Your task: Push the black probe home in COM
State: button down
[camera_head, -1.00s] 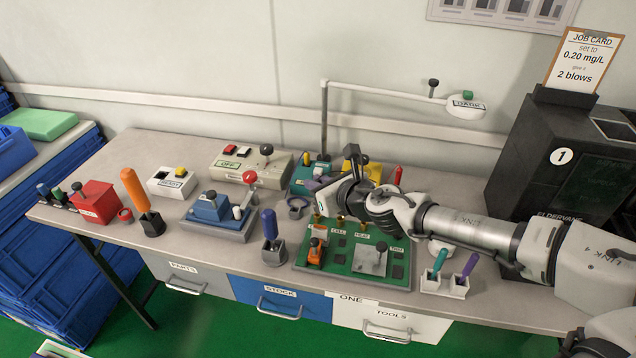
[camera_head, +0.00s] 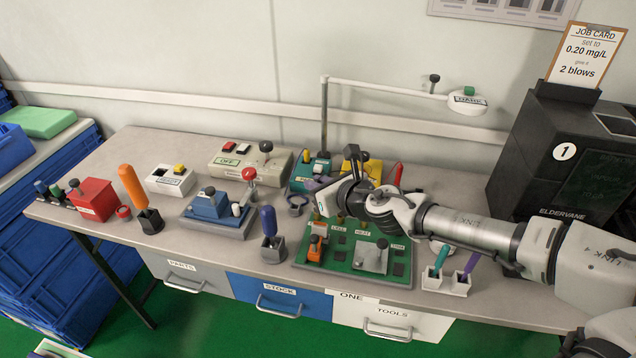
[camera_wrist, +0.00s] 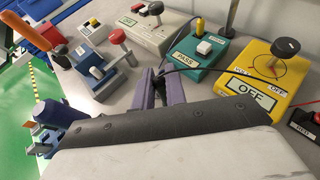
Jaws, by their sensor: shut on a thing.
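My gripper (camera_wrist: 160,92) is shut on the black probe (camera_wrist: 159,84), a dark piece mostly hidden between its purple-grey fingers in the wrist view. In the head view, my gripper (camera_head: 314,184) is beside the teal tester. The yellow tester also shows behind my wrist in the head view (camera_head: 373,170). I cannot make out the COM socket, or whether the probe touches one.
The teal tester (camera_wrist: 195,60), showing PASS, stands just beyond the fingers. A blue-grey device with a red-knobbed lever (camera_head: 215,208) is to the left. A green board (camera_head: 340,262) lies in front, below my wrist. A lamp post (camera_head: 324,120) stands behind.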

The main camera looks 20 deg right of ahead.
jog(key=shift+f+b, duration=0.55)
jog(key=shift+f, duration=0.2)
jog(key=c, duration=1.3)
grip_release()
jog(key=shift+c, duration=0.2)
jog(key=shift+r, duration=0.1)
